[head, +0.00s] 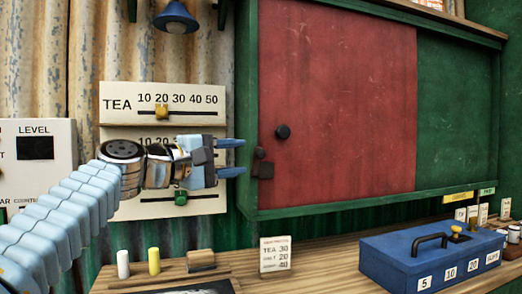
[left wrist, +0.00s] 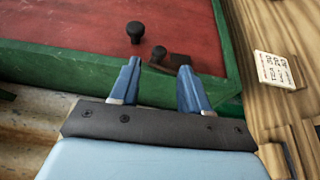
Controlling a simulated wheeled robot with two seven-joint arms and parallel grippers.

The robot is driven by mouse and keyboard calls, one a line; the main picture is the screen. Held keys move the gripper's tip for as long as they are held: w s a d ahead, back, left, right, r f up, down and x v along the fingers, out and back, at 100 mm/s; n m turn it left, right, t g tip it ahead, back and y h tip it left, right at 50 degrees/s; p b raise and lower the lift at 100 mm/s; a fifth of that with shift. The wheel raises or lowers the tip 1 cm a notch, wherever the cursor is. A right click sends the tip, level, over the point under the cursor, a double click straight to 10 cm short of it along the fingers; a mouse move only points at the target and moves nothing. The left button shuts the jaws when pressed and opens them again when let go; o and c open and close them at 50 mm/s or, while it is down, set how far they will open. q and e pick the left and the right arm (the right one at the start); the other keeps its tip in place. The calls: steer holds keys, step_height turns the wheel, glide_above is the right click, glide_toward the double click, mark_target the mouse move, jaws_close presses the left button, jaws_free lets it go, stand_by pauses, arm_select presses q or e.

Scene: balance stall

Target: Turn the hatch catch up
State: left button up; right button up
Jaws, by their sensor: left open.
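The red hatch panel (head: 340,100) fills the middle of the head view, with a round black knob (head: 283,131) on it. The dark hatch catch (head: 263,168) sits at the panel's lower left, beside the green frame. My left gripper (head: 240,157) is open and empty, its blue fingers pointing right at the catch from just left of it. In the left wrist view the catch (left wrist: 159,54) shows between and beyond the fingertips, its plate partly hidden by a finger. I cannot tell whether the fingers touch it. My right gripper is not in view.
A TEA slider board (head: 190,98) is on the corrugated wall behind my left arm. On the counter below stand a price card (head: 275,254), white and yellow chalk-like sticks (head: 154,261) and a blue cash box (head: 430,255).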

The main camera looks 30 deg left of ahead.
mark_target(257, 154)
arm_select(q)
steer(key=p+x, duration=0.2)
steer(key=x, duration=0.4)
steer(key=shift+w+d+r, duration=0.15)
steer(key=shift+w+r, duration=0.05)
steer(key=shift+w, duration=0.1)
steer(key=shift+w+d+f, duration=0.1)
steer(key=shift+w+d, duration=0.1)
steer(key=shift+w, duration=0.3)
jaws_close()
steer(key=shift+f+b, duration=0.2)
steer(key=shift+b, duration=0.1)
steer(key=t+b, duration=0.1)
steer(key=b, duration=0.4)
steer(key=shift+s+a+f+n+t+h, duration=0.2)
steer(key=shift+s+n+t+h, duration=0.1)
steer(key=shift+n+t, duration=0.1)
steer(key=shift+r+b, duration=0.15)
steer(key=shift+b, duration=0.25)
steer(key=shift+r, duration=0.25)
